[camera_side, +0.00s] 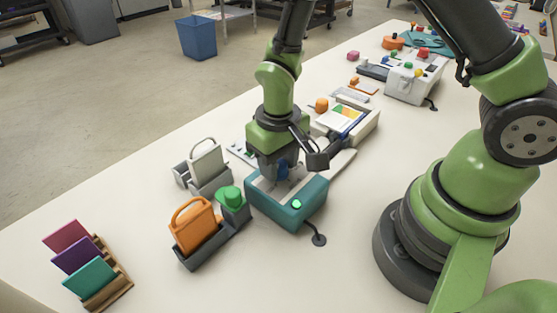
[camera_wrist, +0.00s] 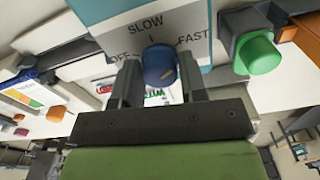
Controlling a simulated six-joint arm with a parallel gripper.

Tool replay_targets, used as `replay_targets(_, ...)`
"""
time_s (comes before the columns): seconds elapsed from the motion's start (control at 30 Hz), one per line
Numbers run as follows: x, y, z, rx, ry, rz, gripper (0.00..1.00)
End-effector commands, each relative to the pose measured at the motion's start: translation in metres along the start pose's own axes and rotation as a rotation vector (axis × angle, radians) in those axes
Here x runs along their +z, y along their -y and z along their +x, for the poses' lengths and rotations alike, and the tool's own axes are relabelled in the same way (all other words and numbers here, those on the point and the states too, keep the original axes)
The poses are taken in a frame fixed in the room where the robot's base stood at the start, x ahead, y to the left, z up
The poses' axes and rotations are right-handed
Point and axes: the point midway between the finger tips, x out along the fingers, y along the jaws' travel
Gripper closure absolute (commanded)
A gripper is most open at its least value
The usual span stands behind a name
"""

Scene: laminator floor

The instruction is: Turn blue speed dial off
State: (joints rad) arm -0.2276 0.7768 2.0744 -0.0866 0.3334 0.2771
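The blue speed dial (camera_wrist: 158,65) sits on the face of a teal and light grey box (camera_side: 262,207). The labels OFF, SLOW and FAST are printed around it in the wrist view. My gripper (camera_wrist: 160,72) has one finger on each side of the dial, close to its edges. Whether both fingers press on it cannot be told. In the side view my gripper (camera_side: 283,172) is over the box, and the dial (camera_side: 283,171) shows only partly below it. The direction of the dial's pointer is not clear.
A green knob (camera_side: 230,198) on a dark block and an orange handled piece (camera_side: 193,225) stand left of the box. A small green light (camera_side: 297,204) is on the box. A white tray (camera_side: 357,121) is behind.

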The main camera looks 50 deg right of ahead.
Motion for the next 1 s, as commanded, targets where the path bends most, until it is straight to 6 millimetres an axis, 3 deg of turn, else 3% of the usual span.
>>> replay_targets(0.47, 0.0004, -0.0001, -0.0003, 0.000, 0.002, -0.099, 0.85)
replay_targets(1.0, 0.0009, -0.0002, -0.0004, -0.001, 0.004, -0.572, 0.85)
